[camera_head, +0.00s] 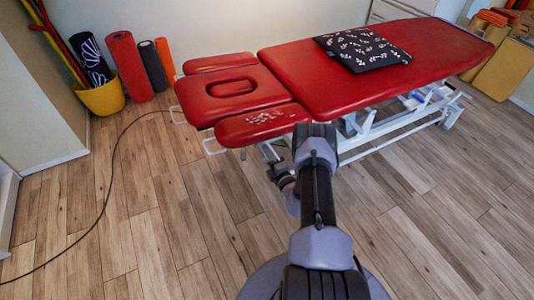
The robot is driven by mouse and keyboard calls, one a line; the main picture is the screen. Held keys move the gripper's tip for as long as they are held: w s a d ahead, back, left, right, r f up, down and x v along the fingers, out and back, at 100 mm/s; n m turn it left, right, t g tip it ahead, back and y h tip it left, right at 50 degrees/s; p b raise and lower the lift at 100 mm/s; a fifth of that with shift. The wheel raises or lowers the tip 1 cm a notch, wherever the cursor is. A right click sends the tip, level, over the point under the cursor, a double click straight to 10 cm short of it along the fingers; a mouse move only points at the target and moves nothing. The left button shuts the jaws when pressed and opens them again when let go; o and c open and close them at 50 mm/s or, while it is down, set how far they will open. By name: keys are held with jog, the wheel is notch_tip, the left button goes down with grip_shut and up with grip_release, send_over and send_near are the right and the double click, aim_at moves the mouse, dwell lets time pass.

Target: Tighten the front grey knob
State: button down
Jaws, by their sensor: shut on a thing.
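The red treatment table has a head section (232,88) with a face hole and two side armrests. The front armrest (262,125) has pale worn patches. My arm reaches up from the bottom to just in front of it. My gripper (272,166) is small and dark, below the armrest's edge beside the pale metal frame. It is shut at the place of the front grey knob. The knob itself is hidden or too small to make out, so its turn cannot be read.
A patterned dark cloth (362,49) lies on the main red pad (430,50). A yellow bucket (101,97) and rolled mats (129,66) stand by the left wall. A black cable (108,185) crosses the wooden floor. The floor at left and right is otherwise clear.

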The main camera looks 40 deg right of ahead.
jog(key=shift+m, duration=0.5)
dwell(0.3)
jog(key=c, duration=1.5)
grip_release()
jog(key=shift+o, duration=0.2)
jog(key=p+v, duration=0.6)
jog(key=v, duration=1.1)
jog(key=shift+s+a, duration=0.15)
jog(key=shift+a, duration=0.05)
